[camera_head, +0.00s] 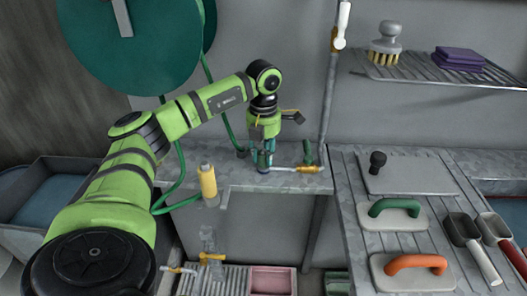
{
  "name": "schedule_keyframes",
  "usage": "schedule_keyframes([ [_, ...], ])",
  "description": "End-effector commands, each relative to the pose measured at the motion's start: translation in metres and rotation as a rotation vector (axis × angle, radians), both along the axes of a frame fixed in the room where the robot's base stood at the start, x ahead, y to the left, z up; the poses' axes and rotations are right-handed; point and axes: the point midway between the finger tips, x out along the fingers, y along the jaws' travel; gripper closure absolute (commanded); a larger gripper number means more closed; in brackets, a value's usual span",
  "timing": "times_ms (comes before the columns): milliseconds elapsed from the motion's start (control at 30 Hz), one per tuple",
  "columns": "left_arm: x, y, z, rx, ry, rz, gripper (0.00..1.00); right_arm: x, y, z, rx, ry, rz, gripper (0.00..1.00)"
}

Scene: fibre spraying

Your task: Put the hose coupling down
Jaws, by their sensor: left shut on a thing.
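My left gripper (263,152) points down over the grey metal shelf (240,180) on the back wall. It is shut on a small dark coupling (263,163), taken to be the hose coupling. The fingers partly cover it. Its lower end is at or very near the shelf top; I cannot tell whether it touches. A brass valve with a pale handle (305,168) is just right of it. My right gripper is not in view.
A green hose (180,168) hangs from the large green reel (130,45). A yellow-handled nozzle (207,180) stands at the shelf's front edge. A grey pipe (328,95) rises behind. At right, a bench holds a green-handled float (397,212), an orange-handled float (415,268) and scoops (462,230).

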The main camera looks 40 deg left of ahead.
Motion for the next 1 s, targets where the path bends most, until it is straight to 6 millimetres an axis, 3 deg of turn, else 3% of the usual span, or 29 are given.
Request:
schedule_keyframes([
  [100,0.0,0.0,-0.005,0.0,0.001,0.0,1.0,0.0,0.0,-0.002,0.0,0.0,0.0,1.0],
  [133,0.0,0.0,-0.004,0.0,0.001,0.0,0.57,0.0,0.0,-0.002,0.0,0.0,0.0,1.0],
  [167,0.0,0.0,-0.004,0.0,0.001,0.0,0.45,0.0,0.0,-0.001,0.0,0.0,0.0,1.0],
  [467,0.0,0.0,-0.003,0.0,0.0,0.0,0.45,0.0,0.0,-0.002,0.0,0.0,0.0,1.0],
  [633,0.001,0.0,-0.004,0.0,-0.003,0.0,0.45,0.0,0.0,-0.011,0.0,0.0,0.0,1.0],
  [1000,-0.002,-0.003,0.058,-0.001,-0.002,0.0,0.45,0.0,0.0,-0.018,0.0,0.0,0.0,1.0],
])
